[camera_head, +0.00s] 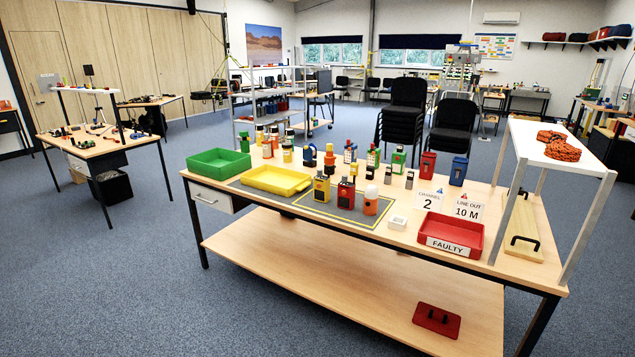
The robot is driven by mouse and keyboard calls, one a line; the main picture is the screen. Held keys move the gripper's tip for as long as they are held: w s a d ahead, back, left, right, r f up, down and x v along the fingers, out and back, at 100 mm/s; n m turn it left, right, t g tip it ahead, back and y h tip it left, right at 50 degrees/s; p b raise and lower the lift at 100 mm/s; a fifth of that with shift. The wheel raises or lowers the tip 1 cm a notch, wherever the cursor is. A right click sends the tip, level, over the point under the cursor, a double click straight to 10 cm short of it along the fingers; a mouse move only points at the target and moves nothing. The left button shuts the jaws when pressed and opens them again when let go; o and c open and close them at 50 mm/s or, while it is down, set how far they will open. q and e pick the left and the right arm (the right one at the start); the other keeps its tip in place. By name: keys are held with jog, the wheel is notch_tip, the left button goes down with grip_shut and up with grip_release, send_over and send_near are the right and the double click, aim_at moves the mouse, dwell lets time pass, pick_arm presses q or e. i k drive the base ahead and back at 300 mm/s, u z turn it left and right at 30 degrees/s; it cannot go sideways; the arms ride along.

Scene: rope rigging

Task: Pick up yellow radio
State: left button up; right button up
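A yellow radio (321,189) with a dark upper part stands upright on the grey mat (300,203) on the wooden workbench. Other small devices in yellow, blue, red and green stand in rows behind; some partly hide one another. Neither of my grippers shows in this view.
A green bin (219,165) and a yellow tray (275,181) are left of the radio. A raised white shelf (565,140) bears orange rope (562,151).

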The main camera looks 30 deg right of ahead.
aim_at(323, 194)
jog(key=z, duration=0.4)
jog(key=i, duration=1.05)
jog(key=z, duration=0.65)
